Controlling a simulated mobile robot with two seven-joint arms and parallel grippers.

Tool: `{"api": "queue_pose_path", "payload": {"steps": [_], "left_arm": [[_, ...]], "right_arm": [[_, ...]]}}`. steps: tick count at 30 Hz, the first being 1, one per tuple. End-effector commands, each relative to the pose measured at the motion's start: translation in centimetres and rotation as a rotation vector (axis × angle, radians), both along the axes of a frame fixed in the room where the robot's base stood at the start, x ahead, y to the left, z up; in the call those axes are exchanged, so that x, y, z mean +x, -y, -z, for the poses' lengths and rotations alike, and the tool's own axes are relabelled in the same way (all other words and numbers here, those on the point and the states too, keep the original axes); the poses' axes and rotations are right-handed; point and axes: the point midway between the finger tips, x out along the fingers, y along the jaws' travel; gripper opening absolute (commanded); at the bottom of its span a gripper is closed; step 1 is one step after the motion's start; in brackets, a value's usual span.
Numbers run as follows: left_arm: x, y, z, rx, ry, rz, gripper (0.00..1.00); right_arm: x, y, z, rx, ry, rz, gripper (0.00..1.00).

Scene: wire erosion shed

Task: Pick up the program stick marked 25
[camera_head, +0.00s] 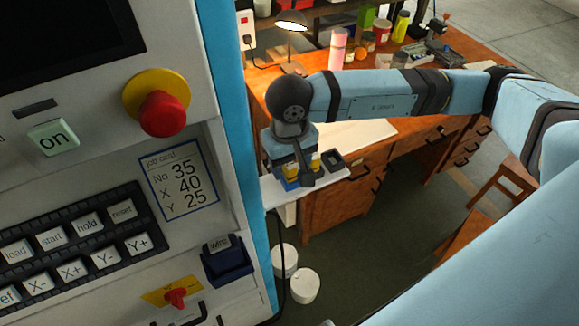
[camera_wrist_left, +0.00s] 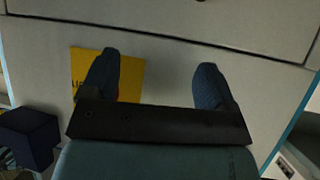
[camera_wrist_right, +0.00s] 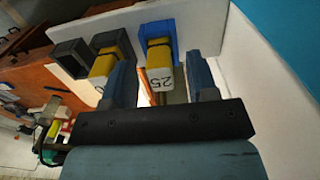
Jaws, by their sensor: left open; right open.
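The program stick marked 25 (camera_wrist_right: 160,78) is yellow with a white end and sits in a blue holder (camera_wrist_right: 157,32) in the right wrist view. My right gripper (camera_wrist_right: 160,82) is open, with its fingers on either side of this stick and a visible gap at the right. In the head view the right gripper (camera_head: 305,177) is over the small white shelf and hides most of the sticks. My left gripper (camera_wrist_left: 153,80) is open and empty before the machine's pale front; it is out of the head view.
A second yellow stick (camera_wrist_right: 103,67) stands in a dark holder close left of the marked one, its number partly hidden. An empty dark holder (camera_head: 333,159) stands on the shelf (camera_head: 330,178). The machine's blue edge (camera_head: 232,120) is close by. White tubs (camera_head: 303,285) stand below.

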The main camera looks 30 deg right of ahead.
Motion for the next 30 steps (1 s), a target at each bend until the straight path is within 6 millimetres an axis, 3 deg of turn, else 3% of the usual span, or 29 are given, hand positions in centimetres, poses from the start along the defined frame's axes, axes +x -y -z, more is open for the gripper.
{"api": "queue_pose_path", "payload": {"steps": [7, 14, 24, 30], "left_arm": [[0.0, 0.0, 0.0, -0.001, -0.001, -0.001, 0.81], [-0.1, 0.0, 0.3, 0.001, -0.007, 0.000, 0.81], [-0.2, 0.0, 0.4, 0.001, -0.008, 0.000, 0.81], [-0.1, 0.0, 0.7, 0.001, -0.005, 0.000, 0.81]], "right_arm": [[0.0, 0.0, 0.3, 0.001, 0.000, 0.000, 0.53], [0.0, 0.0, 0.2, 0.001, 0.000, 0.000, 0.00], [0.0, 0.0, 0.0, 0.001, 0.002, 0.000, 0.00], [0.1, 0.0, -1.6, 0.003, 0.004, 0.000, 0.00]]}}
